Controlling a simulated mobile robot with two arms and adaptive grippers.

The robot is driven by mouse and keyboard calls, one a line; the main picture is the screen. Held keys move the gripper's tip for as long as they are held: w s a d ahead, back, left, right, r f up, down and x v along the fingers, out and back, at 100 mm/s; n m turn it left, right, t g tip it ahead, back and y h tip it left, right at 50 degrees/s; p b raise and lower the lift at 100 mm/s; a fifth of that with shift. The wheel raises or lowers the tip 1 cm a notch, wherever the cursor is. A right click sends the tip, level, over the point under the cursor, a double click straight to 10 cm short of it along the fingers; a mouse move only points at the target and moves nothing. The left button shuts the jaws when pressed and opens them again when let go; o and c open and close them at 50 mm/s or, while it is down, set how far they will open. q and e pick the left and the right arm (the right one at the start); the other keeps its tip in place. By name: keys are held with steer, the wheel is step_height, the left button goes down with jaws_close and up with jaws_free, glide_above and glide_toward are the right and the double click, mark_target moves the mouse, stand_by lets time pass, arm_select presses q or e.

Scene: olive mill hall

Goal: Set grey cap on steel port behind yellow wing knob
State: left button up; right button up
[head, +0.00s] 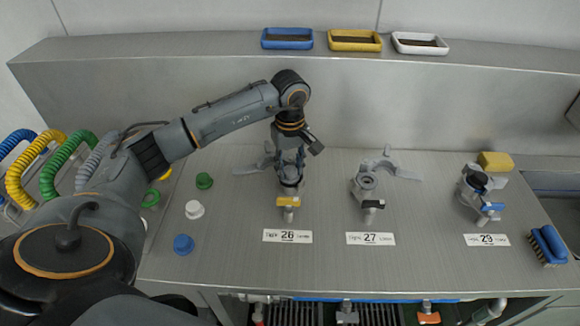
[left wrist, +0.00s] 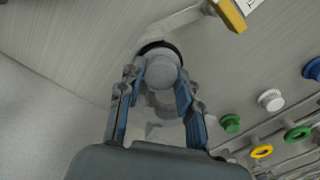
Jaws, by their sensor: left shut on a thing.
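My left gripper (head: 290,168) points down over the steel port (head: 289,187) behind the yellow wing knob (head: 288,201). In the left wrist view, the gripper (left wrist: 160,82) is shut on the round grey cap (left wrist: 162,74), one finger on each side. A dark ring shows at the cap's far edge. The yellow wing knob also shows in the left wrist view (left wrist: 231,14), off to the upper right. The fingers and cap hide most of the port's mouth, so I cannot tell whether the cap touches it. My right gripper is not in view.
Ports with a black knob (head: 373,204) and a blue knob (head: 492,206) stand to the right. Green (head: 204,181), white (head: 194,209) and blue (head: 184,244) caps lie on the left. A blue brush (head: 548,245) lies at the right edge; trays line the back ledge.

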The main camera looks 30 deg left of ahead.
mark_target(290, 170)
arm_select(q)
steer(key=o, duration=1.2)
steer(key=o, duration=0.5)
steer(key=shift+o, duration=0.2)
steer(key=shift+r, duration=0.1)
step_height(290, 170, up, 9)
steer(key=p, duration=0.5)
